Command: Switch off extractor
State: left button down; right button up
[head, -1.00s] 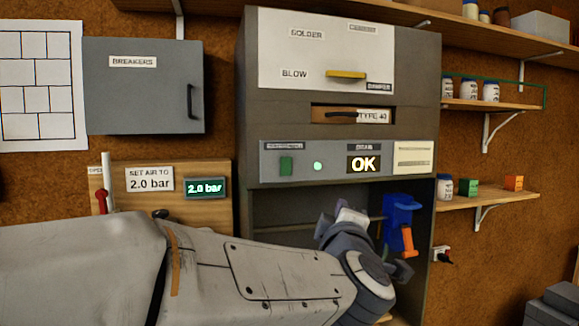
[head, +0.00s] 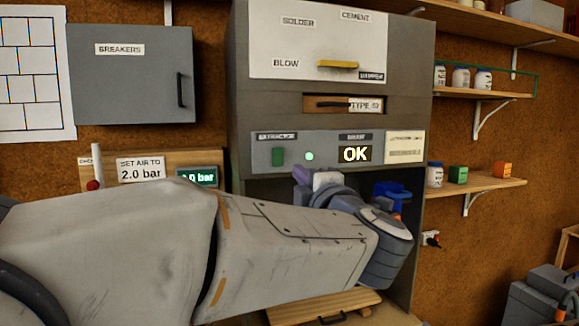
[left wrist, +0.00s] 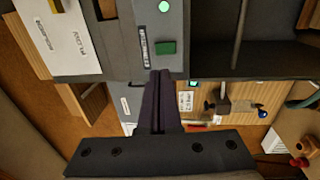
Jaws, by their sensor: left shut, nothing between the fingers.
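The green extractor switch (head: 278,156) sits under the EXTRACTOR label on the grey control panel (head: 382,136). A round green lamp (head: 310,156) glows to its right, and a display beside that reads OK. My left gripper (head: 302,176) is just below the panel, right of the switch, with its fingers partly hidden by the wrist. In the left wrist view the left gripper (left wrist: 161,76) is shut and empty. Its fingertips point toward the green switch (left wrist: 166,47) and look close to it; contact cannot be told. My right gripper is not in view.
A yellow handle (head: 338,64) and a TYPE drawer (head: 330,103) are above the panel. A blue object (head: 388,189) stands in the open bay, partly behind my wrist. The air display (head: 197,177) is at lower left, partly covered by my arm.

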aim_at(279, 152)
pick_arm(q)
jog(key=p+x, duration=0.5)
jog(key=x, duration=0.6)
jog(key=shift+w+r, duration=0.15)
jog(key=shift+w+a+p, duration=0.15)
jog(key=shift+w+p, duration=0.25)
jog(key=shift+w, duration=0.1)
